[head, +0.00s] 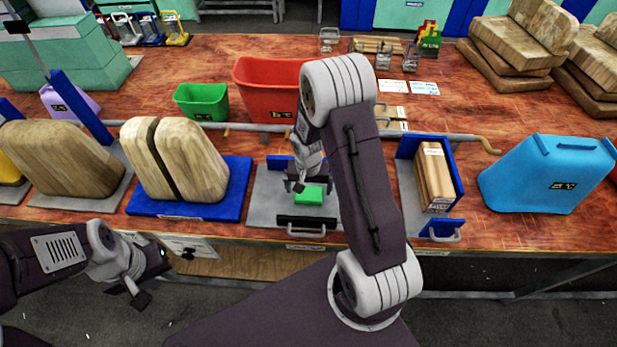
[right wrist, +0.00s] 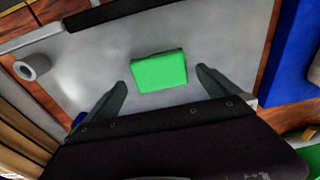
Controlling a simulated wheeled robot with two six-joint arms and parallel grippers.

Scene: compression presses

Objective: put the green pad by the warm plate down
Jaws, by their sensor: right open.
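The green pad (head: 309,195) lies flat on a grey plate (head: 267,205) in the middle of the bench. In the right wrist view the pad (right wrist: 158,70) shows whole, a little beyond the fingertips. My right gripper (head: 301,186) is above the pad's left side in the head view. Its fingers (right wrist: 162,80) are open with the pad between and ahead of them, apart from it. My left gripper (head: 140,280) hangs in front of the bench at the lower left, away from the pad. Whether it holds anything or how wide its jaws are is unclear. No label naming the warm plate is readable.
Left is a blue base (head: 237,185) with wooden blocks; right is a blue-sided press (head: 458,185) with boards. A red bin (head: 262,90), a green bin (head: 202,101) and a blue container (head: 547,175) stand around.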

